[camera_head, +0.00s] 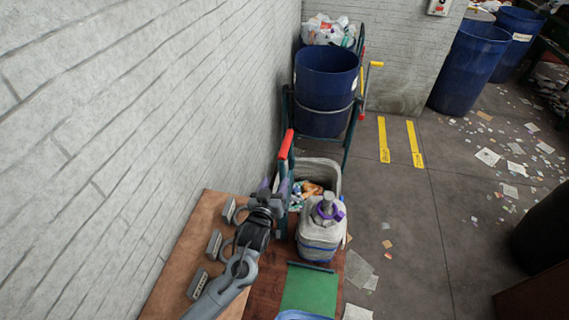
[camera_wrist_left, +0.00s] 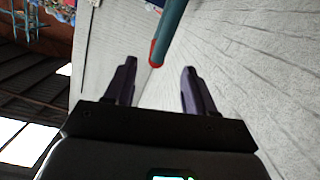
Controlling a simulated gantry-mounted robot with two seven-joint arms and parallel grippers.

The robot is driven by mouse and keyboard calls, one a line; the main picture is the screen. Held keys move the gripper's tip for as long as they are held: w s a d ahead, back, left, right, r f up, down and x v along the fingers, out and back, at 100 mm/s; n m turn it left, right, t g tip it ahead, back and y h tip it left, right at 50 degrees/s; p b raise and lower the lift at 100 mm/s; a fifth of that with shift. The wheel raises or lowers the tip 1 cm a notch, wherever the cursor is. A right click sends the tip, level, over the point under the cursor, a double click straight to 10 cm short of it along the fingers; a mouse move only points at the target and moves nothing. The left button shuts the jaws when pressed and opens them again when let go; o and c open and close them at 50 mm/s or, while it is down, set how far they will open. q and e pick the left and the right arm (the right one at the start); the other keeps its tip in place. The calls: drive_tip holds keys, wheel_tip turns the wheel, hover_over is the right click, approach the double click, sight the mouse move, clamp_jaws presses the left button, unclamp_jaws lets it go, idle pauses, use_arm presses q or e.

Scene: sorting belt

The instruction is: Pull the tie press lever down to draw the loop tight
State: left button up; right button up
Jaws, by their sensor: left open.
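The tie press lever (camera_head: 286,145) is a teal bar with a red grip; it stands up beside the wall, with its lower part partly hidden by my gripper. My left gripper (camera_head: 268,186) is open and empty, just left of and below the red grip in the head view. In the left wrist view the lever (camera_wrist_left: 170,30) comes in from the top, its red end at the gap between the dark fingertips (camera_wrist_left: 160,66); I cannot tell whether they touch. A pale container (camera_head: 320,240) with a narrow neck and a purple band stands to the right. My right gripper is not in view.
A pale bin (camera_head: 326,163) holding scraps stands behind the container. A green sheet (camera_head: 308,289) lies on the brown bench. Grey clamp-like parts (camera_head: 214,245) sit left of my arm. The white brick wall (camera_head: 140,120) is close on the left. A blue barrel (camera_head: 326,90) stands behind.

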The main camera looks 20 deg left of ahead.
sight(284, 151)
use_arm(q)
drive_tip(key=w, duration=0.1)
drive_tip(key=w+r+t+b, duration=0.1)
drive_tip(key=shift+w+a, duration=0.25)
drive_tip(key=shift+w, duration=0.1)
drive_tip(key=shift+w+y, duration=0.4)
drive_tip(key=w+b, duration=0.4)
drive_tip(key=w, duration=0.1)
drive_tip(key=w+a+b, duration=0.1)
drive_tip(key=w+b, duration=0.1)
drive_tip(key=b, duration=0.1)
drive_tip(key=shift+w+a, duration=0.1)
drive_tip(key=shift+w, duration=0.3)
drive_tip(key=shift+w+a+r+b, duration=0.1)
drive_tip(key=shift+w+r+b, duration=0.05)
drive_tip(key=shift+w+b, duration=0.8)
drive_tip(key=shift+w, duration=0.15)
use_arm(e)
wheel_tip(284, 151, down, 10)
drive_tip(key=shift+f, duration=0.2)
use_arm(q)
drive_tip(key=shift+c, duration=0.2)
clamp_jaws()
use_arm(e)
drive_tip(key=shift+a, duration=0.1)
